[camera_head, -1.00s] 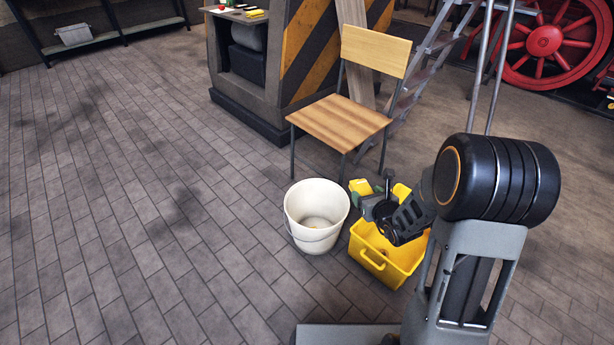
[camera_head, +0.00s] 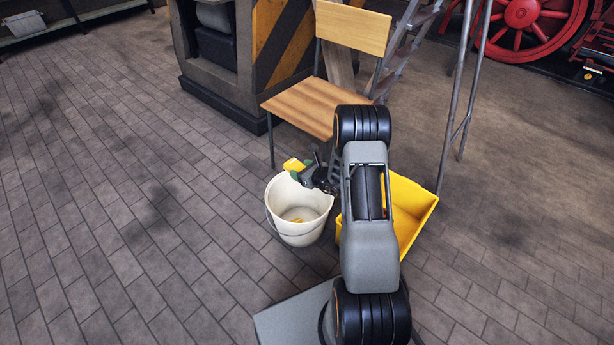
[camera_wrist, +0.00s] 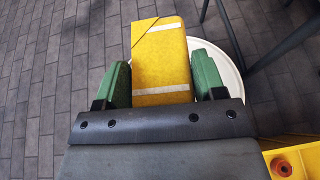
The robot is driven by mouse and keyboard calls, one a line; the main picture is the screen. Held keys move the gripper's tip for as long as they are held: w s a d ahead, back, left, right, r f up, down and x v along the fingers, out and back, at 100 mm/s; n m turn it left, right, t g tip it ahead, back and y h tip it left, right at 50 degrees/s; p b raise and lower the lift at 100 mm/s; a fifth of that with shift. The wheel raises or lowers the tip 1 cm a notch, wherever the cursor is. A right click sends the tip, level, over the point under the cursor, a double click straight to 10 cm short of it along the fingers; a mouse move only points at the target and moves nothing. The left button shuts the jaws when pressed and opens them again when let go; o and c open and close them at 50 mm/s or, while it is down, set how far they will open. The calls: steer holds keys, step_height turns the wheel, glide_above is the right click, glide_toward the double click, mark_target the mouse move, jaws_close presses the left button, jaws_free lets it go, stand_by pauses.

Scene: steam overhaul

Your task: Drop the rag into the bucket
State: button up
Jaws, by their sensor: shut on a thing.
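The yellow rag (camera_wrist: 160,68), a block-like shape with pale stripes, is between the green fingers of my gripper (camera_wrist: 162,76) in the wrist view. It also shows in the head view (camera_head: 293,164), at the tip of my gripper (camera_head: 305,172). The white bucket (camera_head: 283,222) stands upright on the floor, its wire handle hanging down. My gripper is above the bucket's far rim, with the rag near that rim. In the wrist view the bucket's rim (camera_wrist: 233,50) shows behind the rag, which hides most of the bucket.
A yellow bin (camera_head: 412,205) stands right of the bucket, partly behind my arm. A wooden chair (camera_head: 300,105) stands behind them. A grey-framed stand with hazard stripes (camera_head: 275,40) is farther back. Metal ladder legs (camera_head: 465,95) are at right. The left floor is clear.

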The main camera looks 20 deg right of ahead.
step_height(320, 180, down, 10)
steer(key=d+b, duration=0.2)
steer(key=b, duration=0.2)
steer(key=shift+w+d, duration=0.15)
steer(key=shift+d, duration=0.1)
steer(key=shift+f, duration=0.1)
steer(key=o, duration=1)
steer(key=shift+p+v, duration=2.35)
steer(key=shift+v, duration=4.55)
steer(key=shift+w+d, duration=0.1)
